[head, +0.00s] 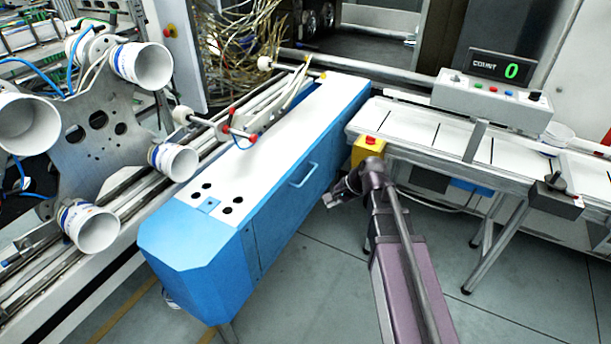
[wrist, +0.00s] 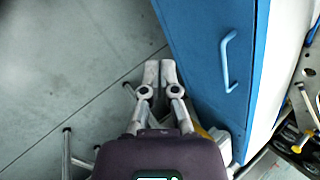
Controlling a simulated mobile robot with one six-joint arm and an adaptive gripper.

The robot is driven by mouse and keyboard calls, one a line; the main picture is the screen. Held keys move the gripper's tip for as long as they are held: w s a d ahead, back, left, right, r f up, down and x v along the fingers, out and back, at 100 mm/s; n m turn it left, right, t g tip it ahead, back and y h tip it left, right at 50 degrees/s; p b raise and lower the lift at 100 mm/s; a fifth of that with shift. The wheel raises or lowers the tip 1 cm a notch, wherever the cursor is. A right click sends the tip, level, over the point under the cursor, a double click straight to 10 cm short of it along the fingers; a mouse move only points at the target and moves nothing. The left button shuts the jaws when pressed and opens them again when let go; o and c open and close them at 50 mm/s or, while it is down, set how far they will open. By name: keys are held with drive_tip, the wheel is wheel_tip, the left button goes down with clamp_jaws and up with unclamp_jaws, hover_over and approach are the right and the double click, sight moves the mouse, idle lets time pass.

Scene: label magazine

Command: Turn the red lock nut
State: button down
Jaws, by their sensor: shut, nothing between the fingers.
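My gripper (wrist: 160,68) is shut and empty in the wrist view, its two fingertips together over the grey floor beside the blue cabinet (wrist: 215,70). In the head view my gripper (head: 330,199) is small, just right of the blue cabinet (head: 285,195). Small red parts (head: 251,138) sit on the rod fitting above the cabinet's white top; I cannot tell whether one is the red lock nut. My gripper is well apart from them. No red nut is clear in the wrist view.
A yellow box with a red button (head: 371,141) stands behind my arm. A conveyor (head: 420,130) with a counter showing 0 (head: 500,68) is at right. White cups (head: 145,65) sit on a carrier at left. A handle (wrist: 228,60) juts from the cabinet side.

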drive_tip(key=s+d+f+n+g+h, duration=0.2)
drive_tip(key=s+d+n+h, duration=0.4)
drive_tip(key=s+d, duration=0.6)
drive_tip(key=d+f+n, duration=0.1)
drive_tip(key=d+n, duration=0.1)
drive_tip(key=d, duration=0.1)
drive_tip(key=shift+d+n, duration=0.15)
drive_tip(key=shift+n, duration=0.15)
drive_tip(key=shift+s, duration=0.1)
